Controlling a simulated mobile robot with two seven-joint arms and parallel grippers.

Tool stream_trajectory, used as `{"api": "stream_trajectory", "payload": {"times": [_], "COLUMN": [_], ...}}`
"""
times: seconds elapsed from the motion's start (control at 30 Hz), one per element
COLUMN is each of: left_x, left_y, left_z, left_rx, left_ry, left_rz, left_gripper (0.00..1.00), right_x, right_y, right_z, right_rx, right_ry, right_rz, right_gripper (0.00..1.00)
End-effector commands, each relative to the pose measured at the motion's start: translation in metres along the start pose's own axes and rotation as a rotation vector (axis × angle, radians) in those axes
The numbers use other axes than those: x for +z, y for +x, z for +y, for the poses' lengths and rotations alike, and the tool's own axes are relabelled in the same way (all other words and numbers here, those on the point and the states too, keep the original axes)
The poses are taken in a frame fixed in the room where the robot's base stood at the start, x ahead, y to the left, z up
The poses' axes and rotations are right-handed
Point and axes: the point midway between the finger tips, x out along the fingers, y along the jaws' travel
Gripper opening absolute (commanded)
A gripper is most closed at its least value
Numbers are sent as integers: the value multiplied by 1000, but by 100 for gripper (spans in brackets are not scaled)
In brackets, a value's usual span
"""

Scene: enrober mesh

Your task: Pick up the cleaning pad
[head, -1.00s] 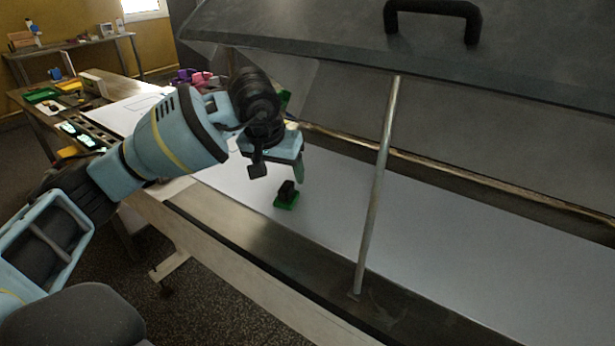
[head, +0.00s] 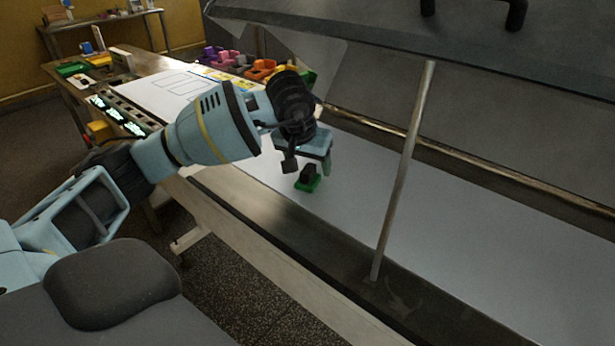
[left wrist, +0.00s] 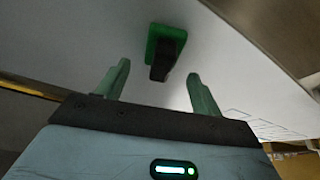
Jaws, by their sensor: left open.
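The cleaning pad (head: 308,183) is a small green block with a black grip on top. It lies on the white belt surface (head: 440,230) under the raised hood. My left gripper (head: 318,166) is open and empty, just above the pad in the head view. In the left wrist view the pad (left wrist: 158,42) shows beyond the two green fingers (left wrist: 159,72), with its black grip pointing toward the gap between them. The fingers appear apart from the pad. My right gripper is not in view.
A metal prop rod (head: 402,180) stands right of the pad, beneath the grey hood (head: 400,45). A metal edge (head: 270,205) runs along the belt's near side. A table with coloured bins (head: 262,70) stands behind. The belt right of the pad is clear.

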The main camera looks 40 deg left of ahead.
Motion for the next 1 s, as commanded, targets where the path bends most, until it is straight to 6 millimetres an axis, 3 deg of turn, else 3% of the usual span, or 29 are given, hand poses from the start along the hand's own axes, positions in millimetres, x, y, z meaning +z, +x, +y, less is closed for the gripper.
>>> {"api": "stream_trajectory", "payload": {"times": [0.2, 0.47, 0.83, 1.0], "left_x": [1, 0, 0, 0], "left_y": [24, 27, 26, 26], "left_z": [0, 0, 0, 0], "left_rx": [-1, 0, 0, 0], "left_ry": [0, 0, 0, 0], "left_rz": [0, 2, 2, 2], "left_gripper": [66, 66, 21, 18], "right_x": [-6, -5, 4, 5], "right_y": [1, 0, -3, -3], "right_z": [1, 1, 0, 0], "right_rx": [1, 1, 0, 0], "right_ry": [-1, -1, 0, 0], "right_rz": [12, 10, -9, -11], "right_gripper": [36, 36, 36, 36]}}
